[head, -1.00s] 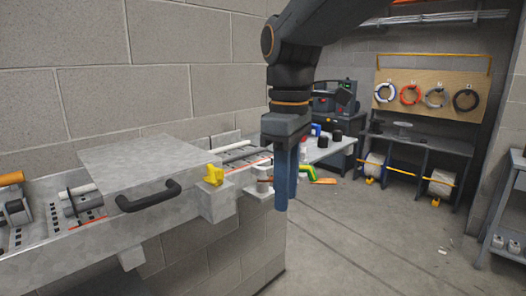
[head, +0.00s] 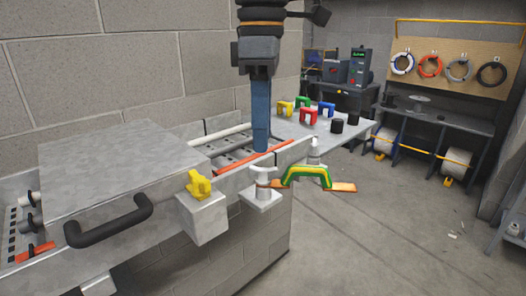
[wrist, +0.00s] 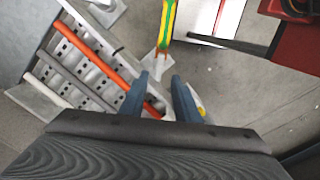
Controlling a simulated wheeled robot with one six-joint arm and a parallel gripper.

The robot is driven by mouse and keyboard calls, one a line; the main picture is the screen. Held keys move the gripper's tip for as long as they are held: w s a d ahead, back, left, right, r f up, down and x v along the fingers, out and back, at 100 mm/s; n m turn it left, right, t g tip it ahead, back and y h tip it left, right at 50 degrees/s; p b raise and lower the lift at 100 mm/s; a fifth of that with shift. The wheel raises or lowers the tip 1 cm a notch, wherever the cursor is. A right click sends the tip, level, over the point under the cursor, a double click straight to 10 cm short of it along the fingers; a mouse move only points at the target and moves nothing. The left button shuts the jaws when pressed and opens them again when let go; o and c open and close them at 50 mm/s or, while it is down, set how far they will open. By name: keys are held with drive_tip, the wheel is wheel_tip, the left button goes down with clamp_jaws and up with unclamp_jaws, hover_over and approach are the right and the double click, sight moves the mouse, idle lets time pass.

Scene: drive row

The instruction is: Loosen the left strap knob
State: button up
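A green-and-yellow arched strap (head: 306,172) with copper-coloured flat ends shows at the bench's right end. A pale grey knob (head: 263,174) stands at its left end on a small block; a second pale knob (head: 314,150) stands behind the arch. The strap also shows in the wrist view (wrist: 167,22). My gripper (head: 261,150) points down with its blue fingers just behind the left knob in the head view, apparently above it. In the wrist view my gripper (wrist: 160,77) has its fingers apart with nothing seen held between them.
A grey metal cover (head: 130,160) with a black handle (head: 108,222) lies over the trough at left. A yellow knob (head: 198,184) sits on a block. Orange and white rods (head: 240,162) run in the trough. Behind is a table with coloured clips (head: 307,115). Floor at right is clear.

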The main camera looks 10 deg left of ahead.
sight(264, 166)
drive_tip(key=shift+d+f+p, duration=0.1)
drive_tip(key=shift+f+p, duration=0.3)
drive_tip(key=shift+f, duration=2.4)
drive_tip(key=shift+c, duration=0.4)
clamp_jaws()
